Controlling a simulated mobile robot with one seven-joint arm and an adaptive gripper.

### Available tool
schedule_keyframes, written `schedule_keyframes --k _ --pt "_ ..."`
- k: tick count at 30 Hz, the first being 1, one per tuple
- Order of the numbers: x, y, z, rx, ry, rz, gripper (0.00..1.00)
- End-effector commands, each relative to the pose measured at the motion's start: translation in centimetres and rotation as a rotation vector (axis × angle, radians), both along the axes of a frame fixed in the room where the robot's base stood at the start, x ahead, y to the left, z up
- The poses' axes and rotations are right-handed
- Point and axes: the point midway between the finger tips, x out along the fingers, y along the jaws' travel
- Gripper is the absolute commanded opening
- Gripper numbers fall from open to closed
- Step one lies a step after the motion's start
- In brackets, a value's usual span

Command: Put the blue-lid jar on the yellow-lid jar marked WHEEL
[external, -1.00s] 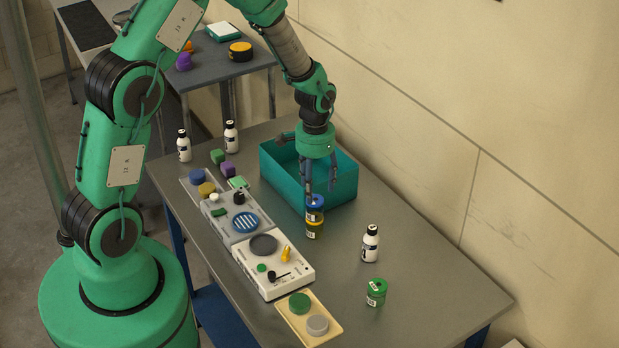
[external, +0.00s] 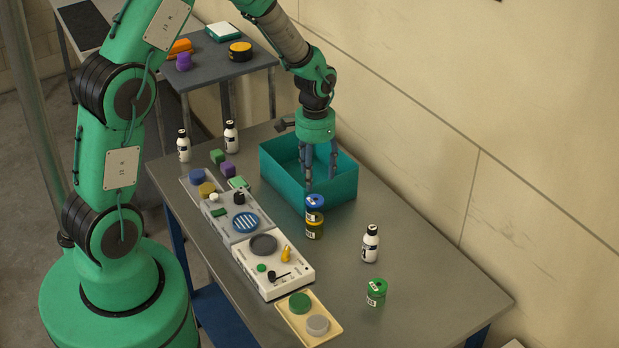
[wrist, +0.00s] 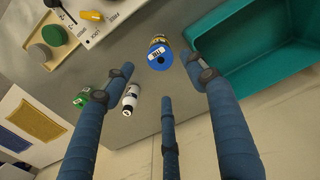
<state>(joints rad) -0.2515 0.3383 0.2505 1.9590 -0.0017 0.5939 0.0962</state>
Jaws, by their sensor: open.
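The blue-lid jar (external: 314,203) stands upright on top of the yellow-lid jar (external: 314,229) on the table, in front of the teal bin. In the wrist view the blue lid (wrist: 160,60) shows near the top, with a bit of yellow (wrist: 157,40) behind it. The marking on the yellow-lid jar is too small to read. My gripper (external: 320,186) is open and empty, above and slightly behind the stacked jars, over the near part of the bin. Its fingers (wrist: 165,95) are spread and apart from the jars in the wrist view.
The teal bin (external: 338,190) lies right behind the stack. A white bottle (external: 370,243) and a green-lid jar (external: 376,291) stand to the right. The white panel (external: 275,279) and a tray (external: 325,334) lie along the near edge. The right table end is clear.

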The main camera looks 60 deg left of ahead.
Motion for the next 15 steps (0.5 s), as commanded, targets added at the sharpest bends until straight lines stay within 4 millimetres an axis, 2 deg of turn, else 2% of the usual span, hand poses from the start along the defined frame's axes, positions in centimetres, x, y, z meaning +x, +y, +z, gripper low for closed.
schedule_keyframes --k 10,15 --pt "0.0 0.0 0.1 0.000 -0.001 -0.001 0.56" --pt "-0.2 -0.4 1.6 0.003 -0.013 -0.004 0.56"
